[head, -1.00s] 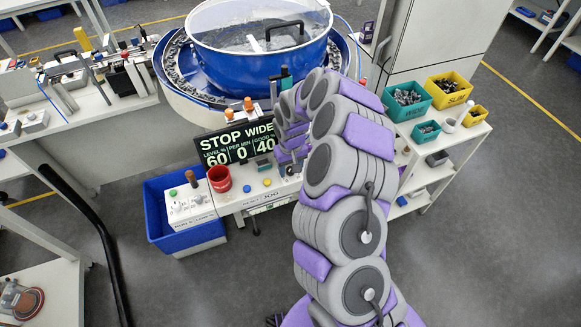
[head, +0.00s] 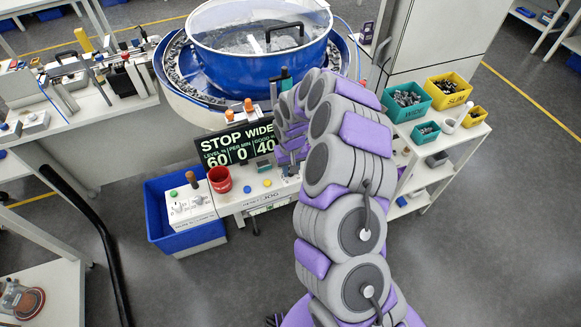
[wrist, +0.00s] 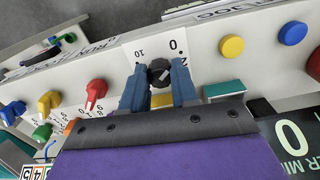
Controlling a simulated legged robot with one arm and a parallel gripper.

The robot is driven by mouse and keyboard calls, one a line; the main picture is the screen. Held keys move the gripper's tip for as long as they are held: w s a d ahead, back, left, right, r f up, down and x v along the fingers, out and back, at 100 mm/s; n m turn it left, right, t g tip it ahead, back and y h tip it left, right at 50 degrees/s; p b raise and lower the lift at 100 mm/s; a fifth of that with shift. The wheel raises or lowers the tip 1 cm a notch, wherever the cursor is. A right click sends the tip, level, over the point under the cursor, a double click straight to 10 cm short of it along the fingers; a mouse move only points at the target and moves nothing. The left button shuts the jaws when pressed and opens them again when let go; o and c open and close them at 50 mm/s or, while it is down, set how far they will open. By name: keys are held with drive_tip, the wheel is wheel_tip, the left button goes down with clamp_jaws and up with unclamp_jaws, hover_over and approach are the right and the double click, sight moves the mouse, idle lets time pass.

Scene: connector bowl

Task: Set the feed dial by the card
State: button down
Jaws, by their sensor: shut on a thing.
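A small black dial knob (wrist: 159,72) with a pale mark stands on a white scale plate (wrist: 147,50) in the wrist view. The scale shows 10, 0 and 2; I cannot tell the exact reading. My gripper (wrist: 159,80) has its two blue fingers on either side of the knob and is shut on it. In the head view, my arm hides most of the dial area. A dark display (head: 238,143) reads STOP WIDE, level 60, per min 0, good 40. I cannot make out which item is the card.
Beside the dial are yellow (wrist: 231,46) and blue (wrist: 293,33) buttons and a red knob (wrist: 96,92). The blue feeder bowl (head: 262,62) is behind; part bins (head: 407,101) stand right.

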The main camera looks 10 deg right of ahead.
drive_tip(key=m+p, duration=0.2)
drive_tip(key=m, duration=0.2)
drive_tip(key=shift+r, duration=0.1)
drive_tip(key=m+p, duration=0.2)
drive_tip(key=m, duration=0.3)
drive_tip(key=shift+m+p, duration=0.3)
drive_tip(key=m+p, duration=0.1)
drive_tip(key=m, duration=0.4)
drive_tip(key=shift+w+a, duration=0.1)
drive_tip(key=shift+w, duration=0.05)
drive_tip(key=shift+w+m, duration=0.1)
drive_tip(key=shift+m, duration=2.3)
drive_tip(key=shift+a, duration=0.1)
drive_tip(key=c, duration=0.9)
unclamp_jaws()
drive_tip(key=shift+o, duration=0.2)
wheel_tip(320, 180, up, 17)
drive_tip(key=p, duration=0.1)
drive_tip(key=shift+a, duration=0.1)
